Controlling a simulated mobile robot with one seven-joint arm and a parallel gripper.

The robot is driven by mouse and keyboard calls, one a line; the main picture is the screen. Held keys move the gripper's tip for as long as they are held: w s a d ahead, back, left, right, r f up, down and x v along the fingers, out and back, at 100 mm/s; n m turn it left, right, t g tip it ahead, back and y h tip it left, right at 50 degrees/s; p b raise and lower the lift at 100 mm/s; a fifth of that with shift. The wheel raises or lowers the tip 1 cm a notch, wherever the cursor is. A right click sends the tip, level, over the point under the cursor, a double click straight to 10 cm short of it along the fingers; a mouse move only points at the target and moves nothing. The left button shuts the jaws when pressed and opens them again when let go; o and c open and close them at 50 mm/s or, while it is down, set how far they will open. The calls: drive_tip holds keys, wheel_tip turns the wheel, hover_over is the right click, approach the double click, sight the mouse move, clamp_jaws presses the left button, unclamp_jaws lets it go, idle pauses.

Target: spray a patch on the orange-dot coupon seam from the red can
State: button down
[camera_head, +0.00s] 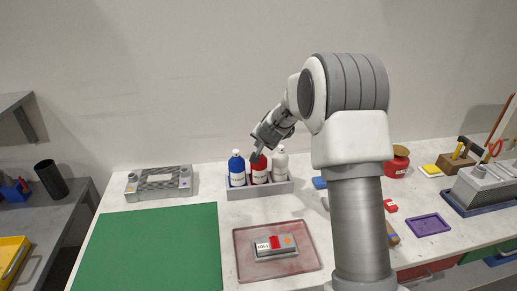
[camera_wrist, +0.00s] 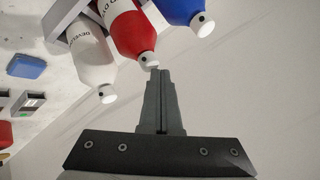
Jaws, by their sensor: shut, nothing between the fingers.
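The red can (camera_head: 259,174) stands upright in a grey rack (camera_head: 260,190), between a blue can (camera_head: 237,172) and a white can (camera_head: 280,166). In the wrist view the red can (camera_wrist: 128,30) shows its white cap just beyond my fingertips. My gripper (camera_head: 256,157) is shut and empty at the top of the red can; its closed fingers also show in the wrist view (camera_wrist: 158,75). I cannot tell whether they touch the cap. The coupon (camera_head: 270,250), a small grey block with a white label, a red patch and an orange dot (camera_head: 289,240), lies on a reddish tray (camera_head: 303,266).
A green mat (camera_head: 150,250) covers the table's left front. A grey frame fixture (camera_head: 159,184) stands behind it. To the right are a red pot (camera_head: 396,164), a purple tray (camera_head: 428,226) and a grey block holding tools (camera_head: 487,185). My arm hides part of the table.

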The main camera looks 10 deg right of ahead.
drive_tip(key=shift+f, duration=0.2)
drive_tip(key=shift+s+f+b, duration=0.1)
drive_tip(key=shift+f+b, duration=0.25)
drive_tip(key=shift+b, duration=0.2)
drive_tip(key=shift+r, duration=0.25)
idle(0.3)
drive_tip(key=shift+r, duration=0.15)
wheel_tip(320, 180, up, 6)
drive_tip(key=p, duration=0.5)
idle(0.5)
